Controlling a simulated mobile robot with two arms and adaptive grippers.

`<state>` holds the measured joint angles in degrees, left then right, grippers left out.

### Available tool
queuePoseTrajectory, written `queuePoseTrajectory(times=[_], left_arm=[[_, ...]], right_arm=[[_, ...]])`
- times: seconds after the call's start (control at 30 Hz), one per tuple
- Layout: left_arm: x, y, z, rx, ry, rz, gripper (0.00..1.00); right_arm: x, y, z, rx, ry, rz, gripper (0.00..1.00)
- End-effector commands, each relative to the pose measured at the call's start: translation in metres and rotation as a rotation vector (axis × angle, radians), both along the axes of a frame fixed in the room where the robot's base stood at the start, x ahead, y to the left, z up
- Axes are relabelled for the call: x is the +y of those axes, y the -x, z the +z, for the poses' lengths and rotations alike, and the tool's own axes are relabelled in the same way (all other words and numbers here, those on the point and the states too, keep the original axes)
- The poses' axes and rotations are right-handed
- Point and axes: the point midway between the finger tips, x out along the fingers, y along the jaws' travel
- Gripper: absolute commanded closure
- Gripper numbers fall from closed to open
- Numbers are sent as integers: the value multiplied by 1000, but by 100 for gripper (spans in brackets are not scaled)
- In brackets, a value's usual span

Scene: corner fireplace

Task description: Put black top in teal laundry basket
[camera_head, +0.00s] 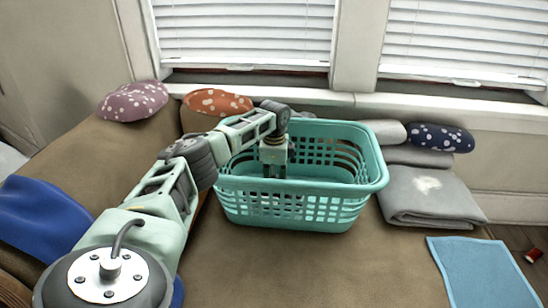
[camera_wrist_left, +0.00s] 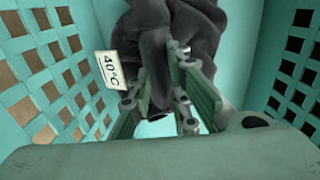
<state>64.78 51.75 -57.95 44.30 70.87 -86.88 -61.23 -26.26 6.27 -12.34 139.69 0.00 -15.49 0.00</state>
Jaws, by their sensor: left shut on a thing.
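The teal laundry basket (camera_head: 292,208) stands on the brown couch seat, upright, with latticed walls. My left arm reaches in from the left, and my left gripper (camera_head: 274,170) points down inside the basket opening. In the left wrist view the left gripper (camera_wrist_left: 158,108) is shut on the black top (camera_wrist_left: 170,38), a dark grey-black bunched cloth with a white tag reading 40°C. The teal basket walls (camera_wrist_left: 285,55) surround the cloth in that view. In the head view the black top is hidden by the basket wall and gripper. My right gripper is not in view.
Patterned pillows (camera_head: 133,101) and (camera_head: 440,137) a spotted navy pillow lie along the back. A folded grey blanket (camera_head: 425,195) sits right of the basket, a light blue cloth (camera_head: 480,270) at front right, and blue fabric (camera_head: 42,218) at left. The seat in front is clear.

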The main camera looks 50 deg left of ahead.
Motion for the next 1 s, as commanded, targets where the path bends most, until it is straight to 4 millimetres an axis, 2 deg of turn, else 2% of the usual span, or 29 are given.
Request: queuePoseTrajectory(times=[0.2,0.87,0.9,1.0], left_arm=[[0,0,-4,0,0,0,100],[0,0,-15,-1,0,1,100],[0,0,-16,0,0,1,80],[0,0,-16,0,0,1,71]], right_arm=[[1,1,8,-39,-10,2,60],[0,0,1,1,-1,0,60],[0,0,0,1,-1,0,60],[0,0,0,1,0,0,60]])
